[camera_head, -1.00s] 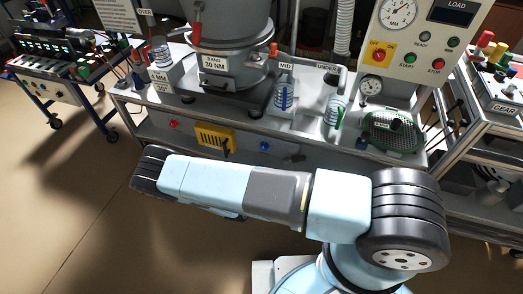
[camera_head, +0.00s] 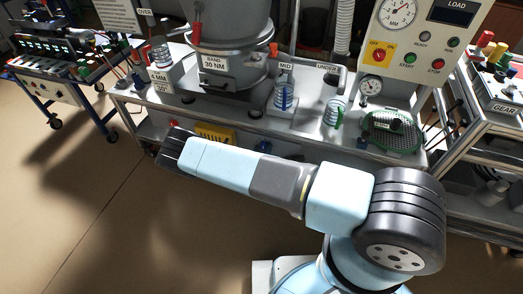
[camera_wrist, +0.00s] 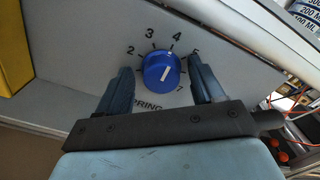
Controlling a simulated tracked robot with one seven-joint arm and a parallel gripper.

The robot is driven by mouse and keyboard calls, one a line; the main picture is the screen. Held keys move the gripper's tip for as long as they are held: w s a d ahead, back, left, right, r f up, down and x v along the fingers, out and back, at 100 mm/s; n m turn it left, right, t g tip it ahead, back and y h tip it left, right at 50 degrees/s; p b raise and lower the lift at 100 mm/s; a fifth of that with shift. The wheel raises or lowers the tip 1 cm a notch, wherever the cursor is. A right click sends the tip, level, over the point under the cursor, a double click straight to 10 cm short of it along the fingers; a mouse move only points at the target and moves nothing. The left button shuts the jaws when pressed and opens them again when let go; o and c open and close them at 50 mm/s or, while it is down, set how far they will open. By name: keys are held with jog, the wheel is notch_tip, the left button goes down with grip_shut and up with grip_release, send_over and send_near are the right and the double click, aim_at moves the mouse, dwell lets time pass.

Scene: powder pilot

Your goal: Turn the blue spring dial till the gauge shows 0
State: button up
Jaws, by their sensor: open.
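The blue spring dial (camera_wrist: 155,74) is a round knob on a grey panel, with a white line pointing up and slightly right, roughly between the 4 and 5 marks. My gripper (camera_wrist: 161,66) is open in the wrist view, with one dark finger on each side of the dial; I cannot tell if they touch it.
A yellow box (camera_head: 214,133) sits on the bench front left of the dial, and its yellow side (camera_wrist: 14,50) shows in the wrist view. Above stand a grey sand vessel (camera_head: 228,40), springs marked MID (camera_head: 284,96) and UNDER (camera_head: 334,110), and a green round tray (camera_head: 392,145).

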jog(key=c, duration=1)
jog(key=shift+a, duration=0.1)
jog(key=shift+c, duration=0.2)
jog(key=shift+m, duration=0.3)
jog(key=m, duration=0.2)
jog(key=shift+m, duration=0.3)
jog(key=shift+s+m, duration=0.1)
jog(key=shift+m, duration=2.2)
